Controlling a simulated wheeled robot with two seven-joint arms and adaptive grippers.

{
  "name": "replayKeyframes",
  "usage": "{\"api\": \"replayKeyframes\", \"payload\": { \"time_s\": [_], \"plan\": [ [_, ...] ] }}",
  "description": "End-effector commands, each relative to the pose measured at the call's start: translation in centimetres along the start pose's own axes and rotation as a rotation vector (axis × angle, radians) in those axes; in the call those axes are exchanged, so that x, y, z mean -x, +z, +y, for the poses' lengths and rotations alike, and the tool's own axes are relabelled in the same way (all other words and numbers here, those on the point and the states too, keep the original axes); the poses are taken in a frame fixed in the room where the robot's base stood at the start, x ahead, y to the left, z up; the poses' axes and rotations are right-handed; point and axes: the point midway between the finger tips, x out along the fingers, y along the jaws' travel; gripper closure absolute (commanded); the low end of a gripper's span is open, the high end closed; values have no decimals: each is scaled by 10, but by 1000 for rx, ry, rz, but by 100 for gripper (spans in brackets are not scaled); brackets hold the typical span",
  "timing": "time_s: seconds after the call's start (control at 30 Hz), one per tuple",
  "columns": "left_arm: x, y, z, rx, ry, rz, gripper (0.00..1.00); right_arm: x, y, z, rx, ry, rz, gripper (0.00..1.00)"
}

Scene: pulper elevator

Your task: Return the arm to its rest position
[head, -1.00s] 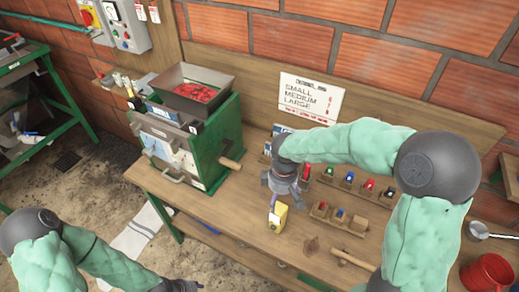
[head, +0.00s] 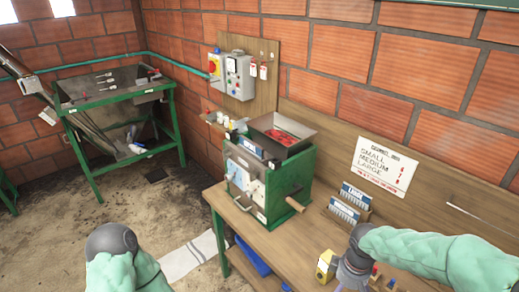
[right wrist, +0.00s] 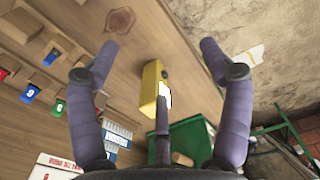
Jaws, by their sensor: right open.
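My right arm comes in from the lower right of the head view. Its gripper (head: 352,274) is over the workbench (head: 262,236), beside a small yellow block (head: 325,266). In the right wrist view the purple fingers of the gripper (right wrist: 148,66) are spread wide. The yellow block (right wrist: 150,88) with a white label shows between them, apart from the two outer fingers; one finger overlaps it in the picture, and I cannot tell whether they touch. My left arm shows only as its dark joint and green sleeve at the lower left; its gripper is out of view.
A green pulper (head: 268,190) with a hopper of red fruit stands on the bench, left of my right gripper. Card racks (head: 346,207) stand behind the gripper.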

Motion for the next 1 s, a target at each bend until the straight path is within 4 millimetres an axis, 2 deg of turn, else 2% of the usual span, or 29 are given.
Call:
{"api": "replayKeyframes", "payload": {
  "time_s": [0.03, 0.37, 0.57, 0.67, 0.8, 1.0],
  "plan": [
    [-2, 0, -1, 0, 0, 0, 60, -10, -1, -4, -5, -12, 1, 21],
    [-12, -1, -4, 0, 0, 2, 60, -59, -15, -25, -63, -82, 38, 21],
    [-21, -1, -8, 0, 0, 1, 60, -103, -24, -46, -129, -144, 67, 21],
    [-28, -2, -10, 0, 0, 1, 60, -134, -28, -61, -184, -185, 83, 21],
    [-41, -2, -14, 0, 0, 1, 60, -189, -32, -91, -300, -253, 105, 21],
    [-58, -3, -21, 0, 0, 1, 60, -262, -26, -131, -499, -322, 119, 21]
  ]
}}
